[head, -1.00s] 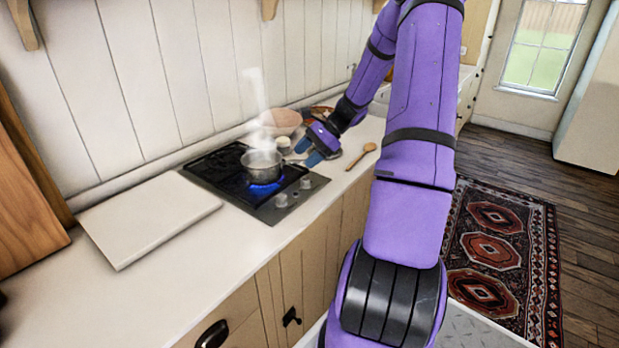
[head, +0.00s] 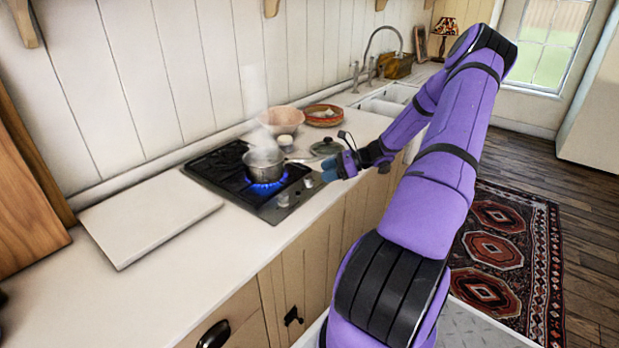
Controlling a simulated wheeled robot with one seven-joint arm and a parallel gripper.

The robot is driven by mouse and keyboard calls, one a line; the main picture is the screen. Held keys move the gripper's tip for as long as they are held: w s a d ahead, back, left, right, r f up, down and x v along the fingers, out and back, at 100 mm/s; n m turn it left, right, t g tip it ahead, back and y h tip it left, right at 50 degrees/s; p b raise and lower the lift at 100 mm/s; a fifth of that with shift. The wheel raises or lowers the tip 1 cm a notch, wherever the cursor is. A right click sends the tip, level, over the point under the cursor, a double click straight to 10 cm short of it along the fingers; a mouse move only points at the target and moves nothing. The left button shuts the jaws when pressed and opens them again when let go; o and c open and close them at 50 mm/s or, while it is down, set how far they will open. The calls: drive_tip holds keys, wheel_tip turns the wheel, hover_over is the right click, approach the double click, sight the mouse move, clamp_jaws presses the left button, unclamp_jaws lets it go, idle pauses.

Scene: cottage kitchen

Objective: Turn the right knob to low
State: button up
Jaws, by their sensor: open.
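The black hob (head: 215,163) is set into the white counter, with two grey knobs at its front right corner. The left knob (head: 283,200) is in plain view. The right knob (head: 308,182) shows just left of my gripper. The knob's exact setting is too small to read. A steaming metal pot (head: 262,165) sits on the hob over a lit blue flame (head: 268,186).
A white board (head: 150,217) lies left of the hob. A pink bowl (head: 281,120), a small pale jar (head: 285,142), a dark lid (head: 326,147) and a woven dish (head: 323,115) stand behind my gripper. The sink (head: 385,100) is farther back.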

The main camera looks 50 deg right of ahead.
sight(308, 177)
drive_tip(key=x, duration=0.6)
drive_tip(key=shift+w+a+f, duration=0.15)
drive_tip(key=shift+a, duration=0.05)
drive_tip(key=c, duration=0.9)
drive_tip(key=shift+n+g+y, duration=0.3)
drive_tip(key=shift+n+g, duration=0.1)
drive_tip(key=n+g+y, duration=0.1)
drive_tip(key=n+g, duration=0.1)
drive_tip(key=n+g+y, duration=0.2)
drive_tip(key=n+g, duration=0.1)
drive_tip(key=shift+w+d+n, duration=0.1)
drive_tip(key=shift+w+n, duration=0.1)
drive_tip(key=shift+n, duration=0.1)
drive_tip(key=n+g, duration=0.5)
drive_tip(key=g, duration=0.1)
drive_tip(key=shift+g+y, duration=0.3)
drive_tip(key=shift+y, duration=0.1)
drive_tip(key=shift+n, duration=0.4)
drive_tip(key=o, duration=0.9)
